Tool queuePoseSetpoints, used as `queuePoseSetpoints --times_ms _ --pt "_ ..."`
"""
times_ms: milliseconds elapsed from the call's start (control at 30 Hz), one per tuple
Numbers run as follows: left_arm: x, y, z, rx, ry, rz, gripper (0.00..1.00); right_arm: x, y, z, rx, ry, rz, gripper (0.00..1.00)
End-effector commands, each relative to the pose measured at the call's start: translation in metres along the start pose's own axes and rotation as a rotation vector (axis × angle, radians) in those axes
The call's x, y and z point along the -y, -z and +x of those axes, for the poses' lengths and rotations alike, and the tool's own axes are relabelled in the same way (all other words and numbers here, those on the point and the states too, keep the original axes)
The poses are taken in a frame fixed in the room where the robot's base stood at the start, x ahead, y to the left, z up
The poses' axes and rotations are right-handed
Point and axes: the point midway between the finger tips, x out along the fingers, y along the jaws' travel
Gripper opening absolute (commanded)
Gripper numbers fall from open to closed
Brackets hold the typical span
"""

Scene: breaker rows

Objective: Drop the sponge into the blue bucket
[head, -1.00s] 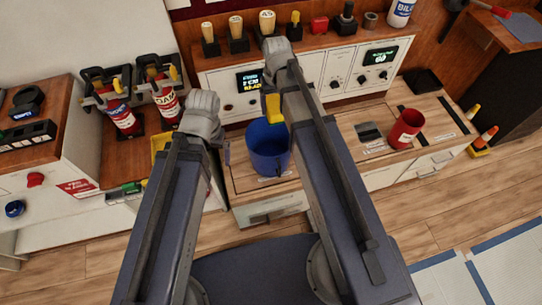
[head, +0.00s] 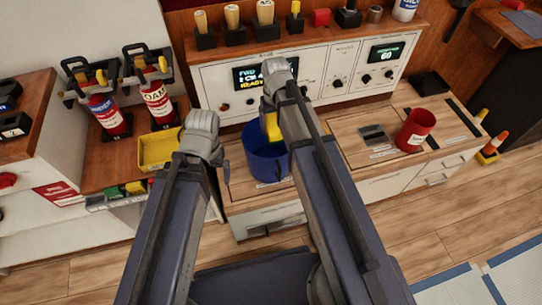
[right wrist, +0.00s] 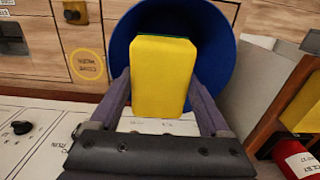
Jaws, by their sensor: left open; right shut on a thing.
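The yellow sponge (head: 271,126) is in my right gripper (right wrist: 163,98), which is shut on it. In the right wrist view the sponge (right wrist: 163,72) sits between the two fingers, with a thin green edge at its far end. The blue bucket (head: 266,162) stands on the wooden counter. The sponge is over the bucket's mouth in the head view; the bucket's rim and inside (right wrist: 218,50) surround its far end in the wrist view. I cannot tell how deep it is. My left gripper (head: 222,165) is left of the bucket, open, its fingers mostly hidden.
A red cup (head: 415,130) stands on the counter to the right. A yellow tray (head: 158,150) and two extinguishers (head: 157,100) are at left. A control panel (head: 310,75) rises behind the bucket.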

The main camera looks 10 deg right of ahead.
Motion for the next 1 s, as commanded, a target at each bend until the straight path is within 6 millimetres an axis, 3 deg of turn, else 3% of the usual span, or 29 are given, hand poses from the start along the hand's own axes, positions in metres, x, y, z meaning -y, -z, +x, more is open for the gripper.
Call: queuePoseSetpoints --times_ms 33,200,500,533,700,1000 --pt "-0.001 0.001 0.013 0.000 0.000 0.000 1.00 0.000 0.000 0.013 0.000 0.000 0.000 0.36" --pt "-0.003 0.002 0.026 0.000 0.000 0.000 1.00 0.000 0.000 0.026 0.000 0.000 0.000 0.36" --pt "-0.003 0.002 0.026 0.000 0.000 0.000 1.00 0.000 0.000 0.026 0.000 0.000 0.000 0.36" --pt "-0.003 0.002 0.026 0.000 0.000 0.000 1.00 0.000 0.000 0.026 0.000 0.000 0.000 0.81" --pt "-0.003 0.002 0.026 0.000 0.000 0.000 1.00 0.000 0.000 0.026 0.000 0.000 0.000 1.00" --pt "-0.002 0.001 0.024 0.000 0.000 0.000 1.00 0.000 0.000 0.024 0.000 0.000 0.000 1.00"
